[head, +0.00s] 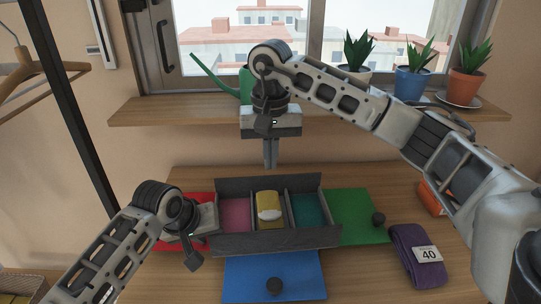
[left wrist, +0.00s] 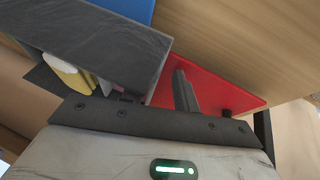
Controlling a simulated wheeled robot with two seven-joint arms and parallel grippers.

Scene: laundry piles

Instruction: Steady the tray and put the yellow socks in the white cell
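The grey tray (head: 277,242) stands on the table with its cells in a row: a pink one (head: 235,214), a middle one and a teal one (head: 309,210). The yellow socks (head: 268,207), with a pale band, lie in the middle cell and hide most of its floor. They also show in the left wrist view (left wrist: 68,72). My left gripper (head: 207,215) is at the tray's left end; its fingers look together in the left wrist view (left wrist: 186,90), beside the tray wall. My right gripper (head: 270,166) is above and behind the tray, fingers together, holding nothing visible.
A red mat (left wrist: 222,82) lies left of the tray, a blue one (head: 250,280) in front, a green one (head: 352,212) to the right. A purple bundle (head: 412,262) tagged 40 and an orange item (head: 430,200) lie at right. Potted plants stand on the sill (head: 150,112).

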